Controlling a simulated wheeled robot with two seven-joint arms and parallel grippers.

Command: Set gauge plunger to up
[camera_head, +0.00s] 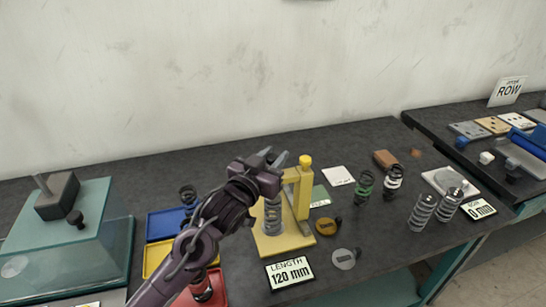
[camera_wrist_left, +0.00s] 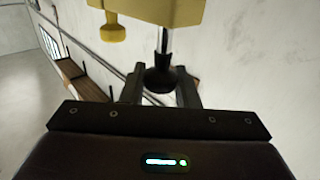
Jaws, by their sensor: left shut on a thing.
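The gauge (camera_head: 303,195) is a yellow stand on a yellow base with a yellow knob on top. It also shows as a yellow block in the left wrist view (camera_wrist_left: 165,8). Its plunger (camera_wrist_left: 160,75) is a metal rod with a black knob. My left gripper (camera_head: 274,160) is at the gauge's upper arm, and in the left wrist view (camera_wrist_left: 160,88) its fingers are shut on the black knob. A grey spring (camera_head: 272,215) stands upright on the base beneath the gripper. The gripper hides the plunger in the head view. My right gripper is not in view.
A length display (camera_head: 289,272) reading 120 mm lies in front of the gauge. Blue, yellow (camera_head: 158,258) and red trays stand left, partly behind my arm. Several springs, one green (camera_head: 365,185), stand right. A second display (camera_head: 480,211) reads 0 mm. The table's back is mostly clear.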

